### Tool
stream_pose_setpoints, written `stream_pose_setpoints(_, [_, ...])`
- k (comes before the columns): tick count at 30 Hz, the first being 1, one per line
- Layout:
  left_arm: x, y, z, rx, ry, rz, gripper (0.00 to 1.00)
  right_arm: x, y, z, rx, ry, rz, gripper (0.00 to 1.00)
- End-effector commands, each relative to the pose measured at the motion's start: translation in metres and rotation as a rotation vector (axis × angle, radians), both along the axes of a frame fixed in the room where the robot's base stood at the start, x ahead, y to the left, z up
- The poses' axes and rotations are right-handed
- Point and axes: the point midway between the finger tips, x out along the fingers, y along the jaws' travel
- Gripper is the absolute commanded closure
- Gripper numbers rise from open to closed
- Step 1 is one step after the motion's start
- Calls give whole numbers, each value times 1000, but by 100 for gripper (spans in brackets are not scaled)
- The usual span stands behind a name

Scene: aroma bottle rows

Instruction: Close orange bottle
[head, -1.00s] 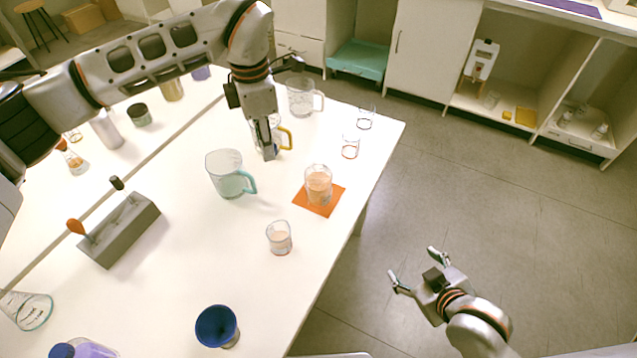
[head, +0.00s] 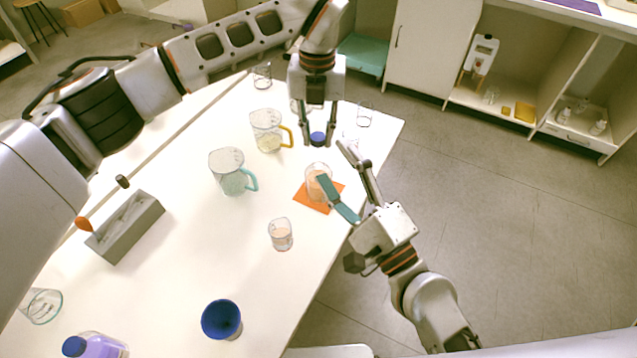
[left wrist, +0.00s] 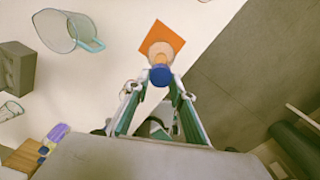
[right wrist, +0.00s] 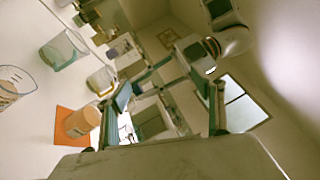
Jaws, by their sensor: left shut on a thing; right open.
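The orange bottle (head: 316,190), a clear vessel with orange liquid, stands on an orange mat (head: 303,199) near the table's right edge. It also shows in the right wrist view (right wrist: 80,123). My left gripper (head: 317,138) is shut on a blue cap (left wrist: 160,75), pointing down, behind the bottle in the head view. In the left wrist view the cap covers part of the bottle. My right gripper (head: 332,162) is open and comes in from the right. Its teal finger overlaps the bottle in the head view; I cannot tell whether they touch.
A teal-handled jug (head: 229,172) stands left of the bottle, and a yellow-handled jug (head: 266,132) behind it. A small beaker (head: 281,236) and a blue cup (head: 221,319) are nearer. A grey rack (head: 125,232) is at the left. The table's right edge is close to the mat.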

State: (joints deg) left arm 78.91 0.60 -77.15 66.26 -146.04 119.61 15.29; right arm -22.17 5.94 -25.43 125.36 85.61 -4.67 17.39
Motion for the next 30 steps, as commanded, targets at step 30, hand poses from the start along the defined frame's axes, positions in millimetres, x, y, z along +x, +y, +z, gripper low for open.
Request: stream_pose_setpoints(30, [0, -1, 0, 0, 0, 14, 86, 24, -2, -153, 1082, 910, -260, 33])
